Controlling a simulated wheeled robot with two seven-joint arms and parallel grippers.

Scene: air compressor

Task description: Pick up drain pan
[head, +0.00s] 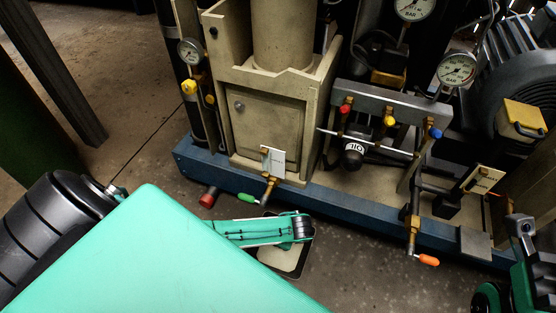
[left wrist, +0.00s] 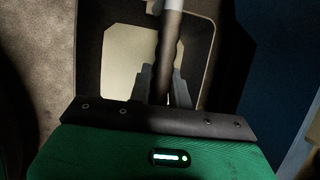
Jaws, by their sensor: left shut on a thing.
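The drain pan (head: 285,261) is a shallow tray with a dark rim and pale inside, low in front of the blue base. My left forearm and wrist cover its upper part in the head view. In the left wrist view the drain pan (left wrist: 121,62) lies right beyond my left gripper (left wrist: 163,78). The gripper's grey fingers are shut around a dark upright bar that crosses the pan and looks like its handle. In the head view this gripper is hidden under the wrist. Part of my right arm shows at the lower right, but its gripper is not in view.
The blue compressor base (head: 345,205) runs just behind the pan. A green-handled valve (head: 248,198), a red-ended fitting (head: 209,197) and an orange-handled valve (head: 428,260) stick out over the floor. Grey floor (head: 355,275) is clear to the pan's right.

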